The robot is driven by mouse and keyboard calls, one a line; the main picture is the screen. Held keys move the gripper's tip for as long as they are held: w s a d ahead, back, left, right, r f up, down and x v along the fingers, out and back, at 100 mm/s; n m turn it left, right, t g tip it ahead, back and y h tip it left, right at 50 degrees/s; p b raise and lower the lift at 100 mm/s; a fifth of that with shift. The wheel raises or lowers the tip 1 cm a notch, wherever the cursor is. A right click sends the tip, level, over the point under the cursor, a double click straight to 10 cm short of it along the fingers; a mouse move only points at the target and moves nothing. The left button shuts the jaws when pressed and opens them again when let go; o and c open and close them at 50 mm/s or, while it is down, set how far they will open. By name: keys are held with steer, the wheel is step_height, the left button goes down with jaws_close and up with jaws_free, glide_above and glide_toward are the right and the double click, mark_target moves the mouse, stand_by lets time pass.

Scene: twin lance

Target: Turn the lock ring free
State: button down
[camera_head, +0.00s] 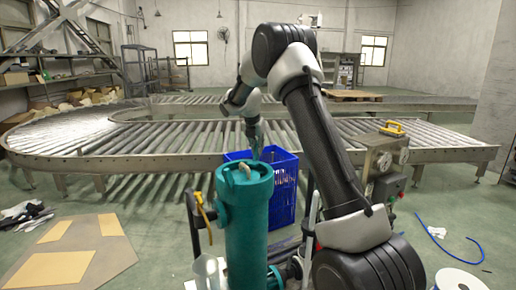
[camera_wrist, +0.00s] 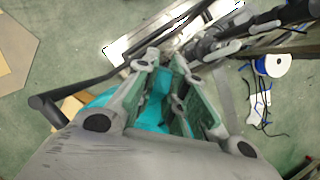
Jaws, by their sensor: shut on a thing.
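The teal housing (camera_head: 247,225) stands upright in front of my arm, with a round top and a small pale handle (camera_head: 245,170) on it. A wider teal band (camera_head: 232,184) runs around its upper end and looks like the lock ring. My gripper (camera_head: 257,153) points down at the far side of the housing's top. In the wrist view, my gripper (camera_wrist: 171,100) has its green-padded fingers on either side of a teal part (camera_wrist: 156,100) and is shut on it. I cannot tell whether this part belongs to the ring. The grip's lower end is hidden behind the housing in the head view.
A blue crate (camera_head: 283,205) stands behind the housing. A roller conveyor (camera_head: 200,140) curves across the back. A control box (camera_head: 385,165) with a yellow handle is at right. A blue hose (camera_head: 430,232) and a white spool (camera_head: 458,281) lie on the floor. Flat cardboard (camera_head: 65,255) lies at left.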

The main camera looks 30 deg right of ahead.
steer(key=c, duration=1.5)
jaws_free()
steer(key=v, duration=1.2)
steer(key=shift+w+d, duration=0.1)
